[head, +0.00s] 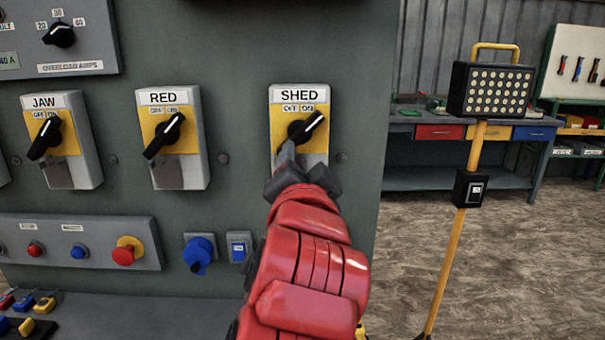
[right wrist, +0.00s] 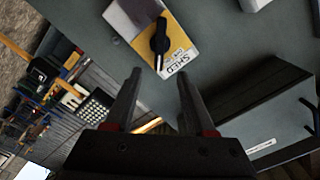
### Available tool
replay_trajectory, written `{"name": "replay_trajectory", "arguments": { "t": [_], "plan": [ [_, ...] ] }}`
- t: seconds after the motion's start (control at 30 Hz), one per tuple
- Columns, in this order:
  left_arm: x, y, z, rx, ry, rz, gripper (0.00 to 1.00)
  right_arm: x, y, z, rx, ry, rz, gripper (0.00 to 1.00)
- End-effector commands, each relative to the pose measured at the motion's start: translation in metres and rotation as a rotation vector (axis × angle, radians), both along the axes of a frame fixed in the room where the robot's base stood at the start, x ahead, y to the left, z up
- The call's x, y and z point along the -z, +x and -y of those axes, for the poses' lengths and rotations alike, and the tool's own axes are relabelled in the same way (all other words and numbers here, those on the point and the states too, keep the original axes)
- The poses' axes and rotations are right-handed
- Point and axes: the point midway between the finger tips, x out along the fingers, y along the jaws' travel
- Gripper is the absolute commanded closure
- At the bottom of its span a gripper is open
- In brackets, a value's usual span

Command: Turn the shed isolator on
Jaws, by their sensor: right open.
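The shed isolator (head: 316,98) is a grey box with a yellow plate, a white SHED label and OFF and ON marks, on the right part of the green panel. Its black rotary handle (head: 313,124) slants up to the right, toward the ON mark. In the right wrist view the handle (right wrist: 160,42) shows beyond the fingertips, with no finger around it. My right gripper (head: 286,152) is open and empty, just below and in front of the handle, and hides part of the box's lower end. My left gripper is not in view.
The RED isolator (head: 172,135) and JAW isolator (head: 58,140) sit to the left, their handles slanting between lower left and upper right. A yellow lamp stand (head: 468,220) stands right of the panel.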

Motion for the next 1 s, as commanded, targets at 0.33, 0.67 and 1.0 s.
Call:
{"name": "replay_trajectory", "arguments": {
  "t": [0.33,0.67,1.0],
  "plan": [
    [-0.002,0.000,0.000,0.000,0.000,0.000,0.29,0.001,-0.025,-0.001,0.000,-0.002,-0.004,0.45],
    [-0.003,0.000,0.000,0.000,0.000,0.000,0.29,-0.003,-0.022,0.001,0.017,-0.029,0.015,0.45],
    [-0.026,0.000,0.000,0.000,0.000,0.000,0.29,-0.046,0.040,-0.028,0.206,-0.575,0.436,0.45]
  ]
}}
